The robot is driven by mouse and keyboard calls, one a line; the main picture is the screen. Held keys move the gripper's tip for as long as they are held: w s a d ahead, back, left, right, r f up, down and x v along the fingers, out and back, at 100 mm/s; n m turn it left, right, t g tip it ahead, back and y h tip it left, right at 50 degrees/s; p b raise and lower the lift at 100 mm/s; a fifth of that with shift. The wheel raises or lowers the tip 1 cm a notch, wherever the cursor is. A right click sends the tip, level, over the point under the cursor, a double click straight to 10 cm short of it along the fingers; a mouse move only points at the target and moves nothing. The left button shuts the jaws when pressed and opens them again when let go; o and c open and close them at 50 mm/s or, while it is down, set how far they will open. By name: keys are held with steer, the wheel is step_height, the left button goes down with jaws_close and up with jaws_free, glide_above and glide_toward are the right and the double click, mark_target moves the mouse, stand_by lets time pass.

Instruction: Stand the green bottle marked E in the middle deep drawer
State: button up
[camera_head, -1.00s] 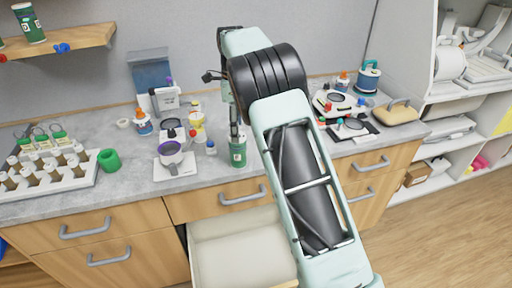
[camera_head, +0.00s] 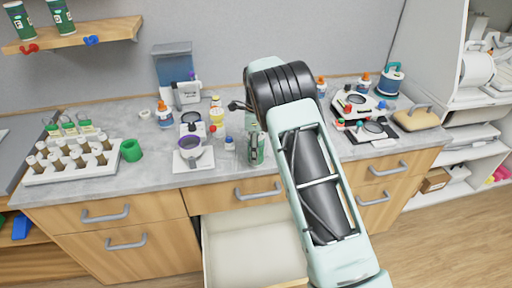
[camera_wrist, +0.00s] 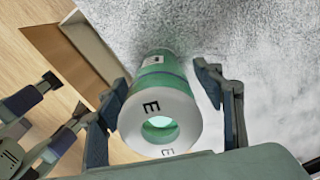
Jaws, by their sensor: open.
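The green bottle (camera_head: 257,152) stands upright on the counter near its front edge, partly hidden by my arm in the head view. In the wrist view, the bottle (camera_wrist: 160,100) shows a white top marked E with a pale green centre. My gripper (camera_wrist: 160,76) is open, with one finger on each side of the bottle. I cannot tell whether the fingers touch it. The middle deep drawer (camera_head: 250,248) is pulled out below the counter, and its visible floor is bare. My arm hides its right part.
A balance-like device with a purple bowl (camera_head: 190,152) and small bottles stand left of the green bottle. A vial rack (camera_head: 75,165) and a green cup (camera_head: 131,150) are farther left. Instruments (camera_head: 362,125) crowd the right counter. A shelf (camera_head: 75,35) hangs upper left.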

steer(key=shift+c, duration=0.6)
jaws_close()
steer(key=shift+w+r, duration=0.1)
